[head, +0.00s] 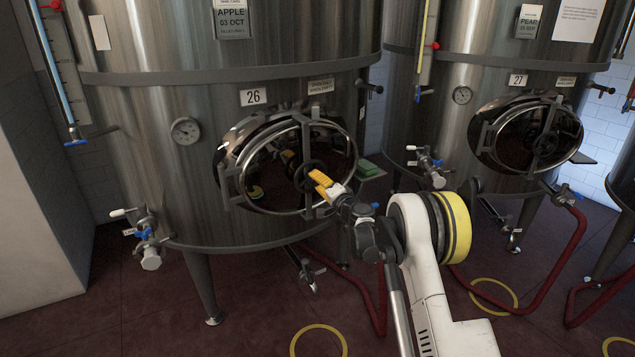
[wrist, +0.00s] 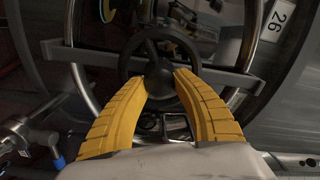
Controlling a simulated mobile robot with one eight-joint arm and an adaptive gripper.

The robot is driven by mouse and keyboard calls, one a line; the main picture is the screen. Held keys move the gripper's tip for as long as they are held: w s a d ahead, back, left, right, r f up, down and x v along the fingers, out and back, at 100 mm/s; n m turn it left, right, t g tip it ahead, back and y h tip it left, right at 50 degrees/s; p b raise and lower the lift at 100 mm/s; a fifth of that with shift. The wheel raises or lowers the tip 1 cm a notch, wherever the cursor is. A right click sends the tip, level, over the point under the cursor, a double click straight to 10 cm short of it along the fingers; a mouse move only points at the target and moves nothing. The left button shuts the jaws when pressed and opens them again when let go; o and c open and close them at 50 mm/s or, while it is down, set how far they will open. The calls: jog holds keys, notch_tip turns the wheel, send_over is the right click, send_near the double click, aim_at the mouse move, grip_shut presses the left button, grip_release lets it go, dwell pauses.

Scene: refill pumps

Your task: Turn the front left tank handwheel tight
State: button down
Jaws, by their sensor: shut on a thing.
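The handwheel (head: 299,176) is a small dark wheel at the middle of the round manway door (head: 270,165) on the steel tank (head: 150,120) marked 26, at the left in the head view. In the wrist view the handwheel (wrist: 125,62) shows as a black ring with a hub, in front of a grey crossbar (wrist: 215,77). My gripper (head: 318,177) is at the wheel. In the wrist view the yellow fingers of my gripper (wrist: 163,82) close in on the wheel's lower part by the hub. The fingertips partly hide the wheel there.
A second tank (head: 450,120) marked 27 with a similar door stands at the right. Valves (head: 148,245) stick out low on tank 26. A red hose (head: 370,300) and yellow rings (head: 318,340) lie on the floor. A white wall block (head: 35,210) stands at the left.

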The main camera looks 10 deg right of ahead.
jog(key=c, duration=1)
grip_release()
jog(key=shift+a, duration=0.15)
jog(key=shift+o, duration=0.2)
jog(key=v, duration=1.2)
jog(key=shift+r, duration=0.1)
